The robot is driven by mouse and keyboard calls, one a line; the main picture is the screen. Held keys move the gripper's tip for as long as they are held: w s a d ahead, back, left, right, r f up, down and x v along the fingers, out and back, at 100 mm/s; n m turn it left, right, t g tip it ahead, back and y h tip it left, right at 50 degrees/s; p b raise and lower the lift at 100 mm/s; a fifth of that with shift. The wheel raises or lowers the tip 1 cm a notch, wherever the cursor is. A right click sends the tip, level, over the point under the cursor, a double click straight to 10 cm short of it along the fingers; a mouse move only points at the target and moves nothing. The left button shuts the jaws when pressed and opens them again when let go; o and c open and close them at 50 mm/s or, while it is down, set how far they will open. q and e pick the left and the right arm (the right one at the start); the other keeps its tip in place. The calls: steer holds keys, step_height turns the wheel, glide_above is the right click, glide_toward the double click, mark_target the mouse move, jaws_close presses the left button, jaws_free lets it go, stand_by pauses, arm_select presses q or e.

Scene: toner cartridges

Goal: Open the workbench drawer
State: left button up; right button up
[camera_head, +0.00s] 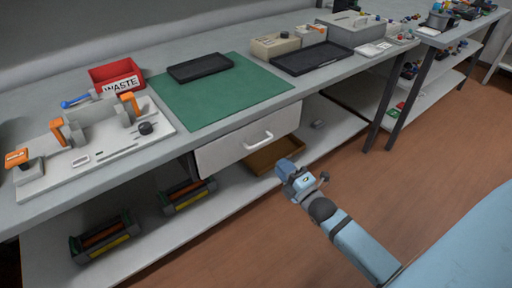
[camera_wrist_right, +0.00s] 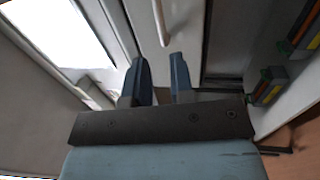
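The workbench drawer (camera_head: 222,152) has a pale front and sits under the bench top, looking shut. Its white bar handle (camera_head: 258,140) is on the front face. My right gripper (camera_head: 284,169) is in front of and below the drawer, to the right of the handle in the head view, apart from it. In the right wrist view the gripper's two dark blue fingers (camera_wrist_right: 160,78) are apart with nothing between them. The handle (camera_wrist_right: 162,22) shows there beyond the fingertips, roughly in line with the gap. My left gripper is not in view.
On the bench (camera_head: 330,75) are a green mat (camera_head: 225,95), a black tray (camera_head: 200,67), a red WASTE bin (camera_head: 118,75) and a fixture with orange clamps. The lower shelf (camera_head: 150,240) holds toner cartridges (camera_head: 105,238) and a brown tray (camera_head: 262,163). The floor (camera_head: 430,140) to the right is clear.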

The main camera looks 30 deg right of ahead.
mark_target(260, 143)
steer(key=w, duration=0.3)
steer(key=w+r+b, duration=0.1)
steer(key=w, duration=0.3)
steer(key=w+a+r+b, duration=0.1)
steer(key=w, duration=0.3)
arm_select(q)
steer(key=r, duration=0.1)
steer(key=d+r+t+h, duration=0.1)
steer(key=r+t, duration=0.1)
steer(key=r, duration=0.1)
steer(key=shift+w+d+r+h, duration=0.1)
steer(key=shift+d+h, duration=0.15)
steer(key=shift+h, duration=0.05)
arm_select(e)
jaws_close()
